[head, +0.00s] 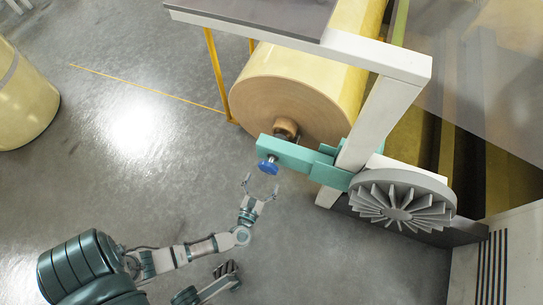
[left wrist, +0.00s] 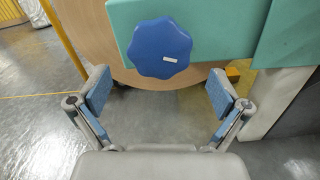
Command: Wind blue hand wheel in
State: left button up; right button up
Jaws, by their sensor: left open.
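The blue hand wheel (head: 268,167) sits on the end of a teal arm (head: 295,154) beside a large tape roll (head: 290,95). In the left wrist view the hand wheel (left wrist: 160,47) is a lobed blue knob with a small white label, in front of the teal arm (left wrist: 225,30). My left gripper (head: 262,184) is open and empty, a little short of the wheel. In the left wrist view its two blue-padded fingers (left wrist: 158,92) stand wide apart, below and to either side of the wheel, not touching it. My right gripper (head: 226,268) shows only partly at the bottom.
A white frame (head: 385,115) holds the roll and teal arm. A grey finned wheel (head: 400,205) stands to the right. Yellow posts (head: 215,75) rise left of the roll. Another yellow roll (head: 25,95) stands far left. The floor between is clear.

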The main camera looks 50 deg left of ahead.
aim_at(267, 172)
pick_arm(q)
jog(key=x, duration=0.4)
jog(key=shift+d+b, duration=0.15)
jog(key=shift+b, duration=0.2)
jog(key=shift+w+a+f, duration=0.1)
jog(key=shift+w+a, duration=0.3)
jog(key=shift+a, duration=0.2)
jog(key=shift+d, duration=0.25)
jog(key=c, duration=1.1)
